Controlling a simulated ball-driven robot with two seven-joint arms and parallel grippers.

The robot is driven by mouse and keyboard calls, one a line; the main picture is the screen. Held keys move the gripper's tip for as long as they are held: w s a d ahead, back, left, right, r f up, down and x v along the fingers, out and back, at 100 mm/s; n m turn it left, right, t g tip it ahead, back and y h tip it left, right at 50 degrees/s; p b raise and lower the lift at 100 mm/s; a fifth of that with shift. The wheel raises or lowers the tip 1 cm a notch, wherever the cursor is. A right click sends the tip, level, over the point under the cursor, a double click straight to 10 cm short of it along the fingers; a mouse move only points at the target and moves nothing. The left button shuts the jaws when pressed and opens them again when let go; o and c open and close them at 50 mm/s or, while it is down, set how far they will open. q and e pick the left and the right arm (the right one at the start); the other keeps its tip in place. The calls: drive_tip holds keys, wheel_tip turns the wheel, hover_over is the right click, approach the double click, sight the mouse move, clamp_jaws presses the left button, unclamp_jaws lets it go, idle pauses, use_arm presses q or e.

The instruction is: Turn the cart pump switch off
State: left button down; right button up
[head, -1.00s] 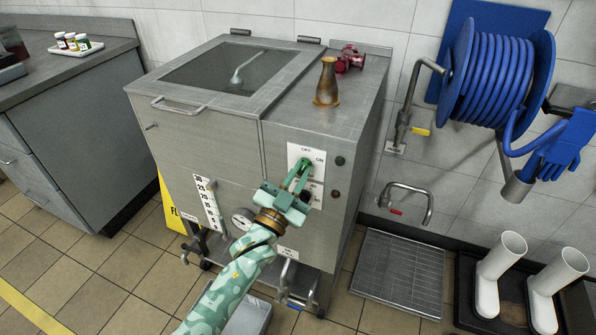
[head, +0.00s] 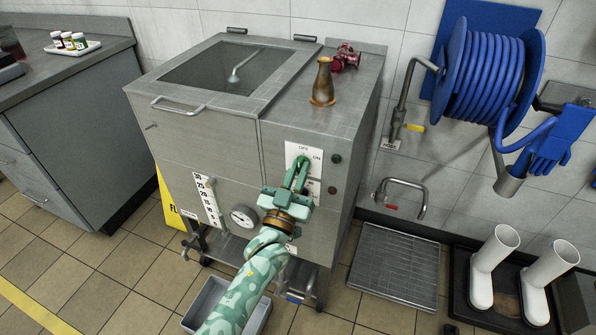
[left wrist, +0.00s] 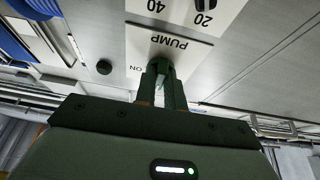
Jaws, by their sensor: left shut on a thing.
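The pump switch sits at the white plate (head: 318,152) on the cart's steel front, which bears OFF at its top and ON at its right. In the left wrist view the plate (left wrist: 150,42) reads PUMP and ON. My left gripper (head: 300,163) is at the plate, its green fingers shut on the switch's knob. The fingers (left wrist: 160,72) hide the knob in the left wrist view, so I cannot tell which way it points. My right gripper is not in view.
The steel cart (head: 200,135) carries a brown vessel (head: 323,85) and a red fitting (head: 346,57) on top. A grey bin (head: 205,300) lies below my arm. A floor grate (head: 395,265) is at right.

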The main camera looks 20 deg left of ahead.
use_arm(q)
drive_tip(key=shift+f, duration=0.1)
drive_tip(key=c, duration=1.5)
unclamp_jaws()
drive_tip(key=shift+s, duration=0.15)
